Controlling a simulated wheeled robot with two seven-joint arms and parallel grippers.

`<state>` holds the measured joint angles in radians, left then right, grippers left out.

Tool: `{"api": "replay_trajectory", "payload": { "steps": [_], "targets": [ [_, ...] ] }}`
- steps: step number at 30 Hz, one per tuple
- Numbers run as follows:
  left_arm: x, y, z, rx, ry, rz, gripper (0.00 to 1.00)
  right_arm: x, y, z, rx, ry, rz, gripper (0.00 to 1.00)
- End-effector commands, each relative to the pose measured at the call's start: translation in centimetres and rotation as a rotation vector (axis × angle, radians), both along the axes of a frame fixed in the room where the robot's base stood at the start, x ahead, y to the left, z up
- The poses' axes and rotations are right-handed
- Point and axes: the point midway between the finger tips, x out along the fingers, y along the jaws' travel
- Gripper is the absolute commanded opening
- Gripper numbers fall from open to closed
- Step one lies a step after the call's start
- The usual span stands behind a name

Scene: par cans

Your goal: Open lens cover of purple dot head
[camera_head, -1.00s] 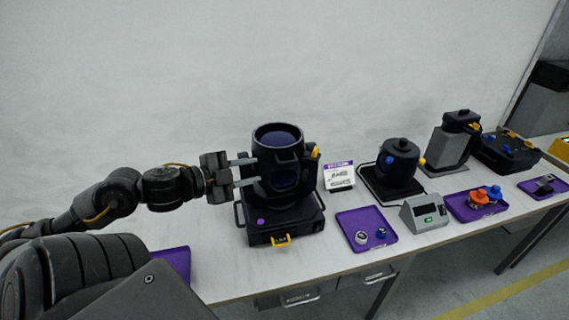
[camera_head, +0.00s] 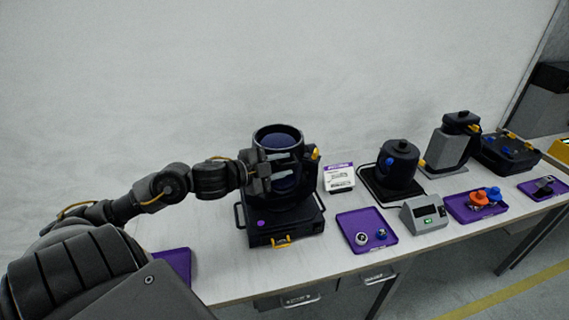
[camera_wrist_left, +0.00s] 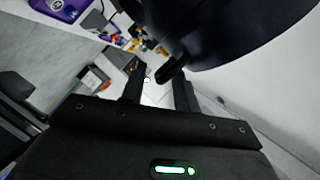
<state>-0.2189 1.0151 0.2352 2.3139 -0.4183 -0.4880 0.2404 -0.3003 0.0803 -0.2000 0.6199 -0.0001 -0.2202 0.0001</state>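The purple dot head is a black fixture with an upright round barrel (camera_head: 278,134) on a dark base (camera_head: 285,228), which carries a purple dot (camera_head: 261,223). A dark bluish-purple round surface shows inside the barrel's rim; I cannot tell how the lens cover stands. My left gripper (camera_head: 283,163) is in front of the barrel, its fingers pointing right across it. In the left wrist view its two fingers (camera_wrist_left: 159,88) are apart, with a small dark tab (camera_wrist_left: 172,70) of the head between them. It does not look gripped. My right gripper is not in view.
A yellow latch (camera_head: 282,242) is on the base front and a yellow knob (camera_head: 315,153) beside the barrel. A label card (camera_head: 339,177), a purple tray (camera_head: 350,218) with small parts and other fixtures stand to the right.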

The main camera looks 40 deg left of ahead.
Motion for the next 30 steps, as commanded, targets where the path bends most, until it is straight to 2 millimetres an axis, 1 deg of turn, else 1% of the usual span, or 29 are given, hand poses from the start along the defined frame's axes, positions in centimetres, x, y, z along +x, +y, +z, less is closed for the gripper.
{"api": "replay_trajectory", "payload": {
  "steps": [1,6,15,22,30],
  "targets": [
    [0.39,-0.08,0.08,-0.001,-0.002,0.0,0.31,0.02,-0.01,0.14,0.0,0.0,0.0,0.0],
    [0.96,-0.3,-0.17,0.001,0.001,-0.001,0.31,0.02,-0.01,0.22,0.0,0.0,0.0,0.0],
    [1.05,-0.33,-0.27,0.001,0.001,-0.001,0.31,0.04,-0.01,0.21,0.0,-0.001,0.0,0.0],
    [1.03,-0.34,-0.29,0.001,0.002,-0.002,0.01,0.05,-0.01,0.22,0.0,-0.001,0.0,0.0],
    [0.99,-0.4,-0.44,0.001,0.005,-0.003,0.0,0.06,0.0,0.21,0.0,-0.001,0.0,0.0]
  ]
}}
